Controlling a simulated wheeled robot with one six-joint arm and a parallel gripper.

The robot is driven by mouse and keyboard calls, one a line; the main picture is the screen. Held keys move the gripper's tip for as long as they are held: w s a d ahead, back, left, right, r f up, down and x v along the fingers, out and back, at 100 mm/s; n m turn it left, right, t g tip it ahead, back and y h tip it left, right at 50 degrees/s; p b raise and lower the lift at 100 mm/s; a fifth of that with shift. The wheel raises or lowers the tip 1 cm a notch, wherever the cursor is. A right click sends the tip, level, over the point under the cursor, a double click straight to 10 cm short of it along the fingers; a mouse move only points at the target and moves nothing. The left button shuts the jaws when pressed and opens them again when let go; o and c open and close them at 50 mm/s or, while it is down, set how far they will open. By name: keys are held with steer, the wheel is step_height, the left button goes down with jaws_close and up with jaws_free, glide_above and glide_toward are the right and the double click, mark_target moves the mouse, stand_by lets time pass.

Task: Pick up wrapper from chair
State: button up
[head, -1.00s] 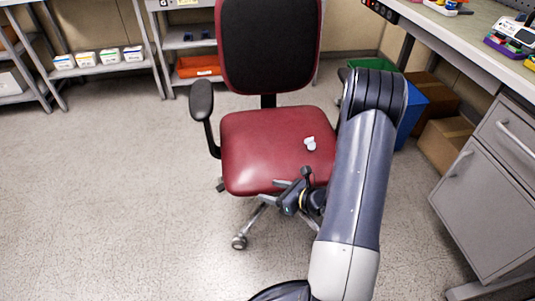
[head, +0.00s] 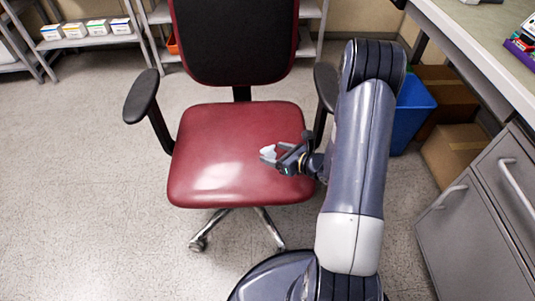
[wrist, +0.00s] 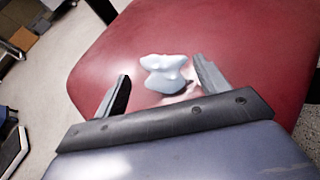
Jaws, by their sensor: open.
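The wrapper, a small crumpled pale blue-white piece (wrist: 165,71), lies on the red seat of the chair (wrist: 250,50). In the head view the wrapper (head: 267,153) shows at the tip of my gripper, on the right part of the seat (head: 225,140). My gripper (wrist: 162,80) is open, with one finger on each side of the wrapper in the wrist view. The wrapper sits between and slightly beyond the fingertips, and I see no contact. In the head view my gripper (head: 275,159) is low over the seat, partly hiding it.
The chair has a tall black backrest (head: 235,40) and a left armrest (head: 141,97); the right armrest (head: 326,86) is close to my arm. A desk with a grey cabinet (head: 470,230) stands at the right, with a blue bin (head: 412,110) and cardboard boxes (head: 453,152). Floor at the left is clear.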

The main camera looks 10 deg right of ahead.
mark_target(270, 151)
steer(key=b+x, duration=0.1)
steer(key=x, duration=0.3)
steer(key=shift+w+a, duration=0.1)
steer(key=shift+w, duration=0.1)
steer(key=shift+c, duration=0.2)
steer(key=c, duration=1)
